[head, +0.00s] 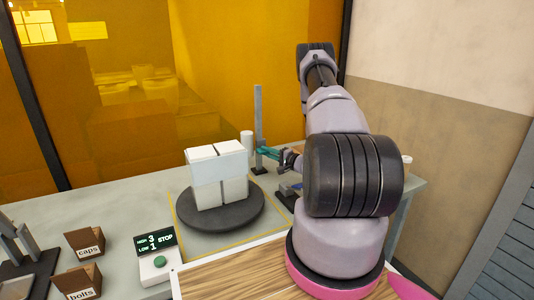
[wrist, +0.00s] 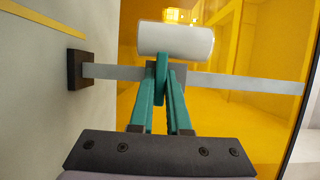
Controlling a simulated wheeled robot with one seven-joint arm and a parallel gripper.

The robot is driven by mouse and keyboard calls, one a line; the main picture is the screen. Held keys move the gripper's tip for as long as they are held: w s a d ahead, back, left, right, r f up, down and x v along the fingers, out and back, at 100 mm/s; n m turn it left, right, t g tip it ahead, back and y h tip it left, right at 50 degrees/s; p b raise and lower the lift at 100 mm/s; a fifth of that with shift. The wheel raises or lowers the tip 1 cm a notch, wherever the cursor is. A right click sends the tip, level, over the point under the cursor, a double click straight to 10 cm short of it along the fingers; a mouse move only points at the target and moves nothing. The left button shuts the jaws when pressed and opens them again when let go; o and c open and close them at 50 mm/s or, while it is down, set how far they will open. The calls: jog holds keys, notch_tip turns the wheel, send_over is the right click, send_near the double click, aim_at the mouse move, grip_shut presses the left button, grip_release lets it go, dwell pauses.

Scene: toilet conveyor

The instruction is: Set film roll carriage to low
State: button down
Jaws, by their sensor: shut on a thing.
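The film roll (head: 247,142) is a white upright cylinder beside a grey post (head: 258,105) at the back of the table. In the wrist view the roll (wrist: 176,39) lies beyond the post (wrist: 235,82), which appears sideways with its dark base (wrist: 78,69) at left. My gripper (head: 263,151) reaches the post below its middle. In the wrist view its teal fingers (wrist: 162,68) are closed together at the post, just by the roll. They are shut on the carriage, which is mostly hidden behind the fingers.
White blocks (head: 218,175) stand stacked on a dark turntable (head: 190,226) left of the post. A sign (head: 155,241) reads HIGH 3, LOW 1, STOP, above a green button (head: 159,262). Boxes marked caps (head: 86,243) and bolts (head: 77,282) stand at left. An amber pane (head: 215,70) rises behind.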

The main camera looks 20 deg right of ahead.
jog(key=shift+s+f, duration=0.1)
jog(key=shift+f, duration=2.2)
jog(key=c, duration=0.9)
grip_release()
jog(key=shift+f, duration=0.1)
notch_tip(320, 180, up, 10)
jog(key=shift+r, duration=0.1)
